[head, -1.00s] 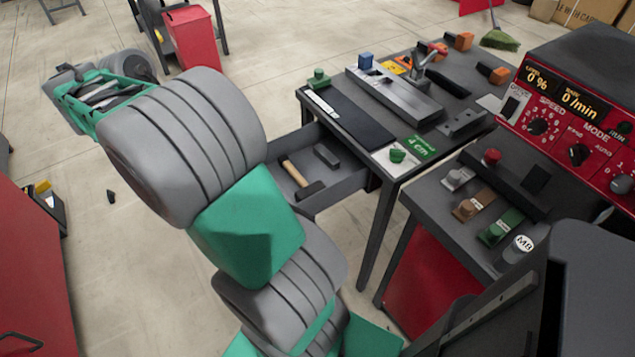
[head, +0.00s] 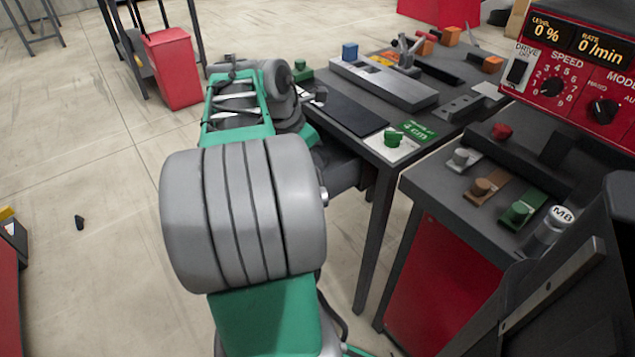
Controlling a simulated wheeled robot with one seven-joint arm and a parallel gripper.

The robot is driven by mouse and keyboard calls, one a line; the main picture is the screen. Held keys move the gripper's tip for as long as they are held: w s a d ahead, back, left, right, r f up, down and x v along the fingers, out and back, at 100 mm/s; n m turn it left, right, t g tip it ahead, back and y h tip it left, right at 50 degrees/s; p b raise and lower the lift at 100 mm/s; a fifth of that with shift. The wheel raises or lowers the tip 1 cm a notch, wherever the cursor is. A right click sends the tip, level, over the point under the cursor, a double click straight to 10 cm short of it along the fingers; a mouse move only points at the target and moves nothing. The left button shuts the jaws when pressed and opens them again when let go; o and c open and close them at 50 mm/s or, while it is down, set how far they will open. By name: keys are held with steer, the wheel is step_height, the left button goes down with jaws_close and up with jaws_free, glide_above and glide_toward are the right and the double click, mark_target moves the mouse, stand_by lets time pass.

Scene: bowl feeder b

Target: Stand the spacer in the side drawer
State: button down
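The side drawer (head: 345,168) is under the left side of the dark table (head: 385,148). My arm covers most of it, and its inside is hidden. I cannot tell for sure which piece is the spacer. Another green piece (head: 302,71) stands at the table's back left corner. My arm reaches over the drawer toward the table's left edge. My gripper (head: 316,96) is mostly hidden behind my wrist, near that corner; its fingers cannot be made out.
A grey channel (head: 385,82), a blue block (head: 350,51) and orange blocks (head: 450,36) are on the table. At the right, a lower bench (head: 450,190) bears several knobbed pieces and the red control box (head: 580,80). Open floor lies to the left.

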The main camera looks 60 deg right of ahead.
steer(key=d+f, duration=0.1)
steer(key=d+f+b, duration=0.1)
steer(key=f, duration=0.1)
steer(key=shift+s+d, duration=0.15)
steer(key=shift+s, duration=0.05)
steer(key=f+b, duration=0.3)
steer(key=f, duration=0.1)
steer(key=shift+d, duration=0.3)
steer(key=shift+r, duration=0.3)
steer(key=shift+f, duration=0.15)
steer(key=c, duration=1)
jaws_free()
steer(key=p+v, duration=0.6)
steer(key=v, duration=0.6)
steer(key=shift+p, duration=0.35)
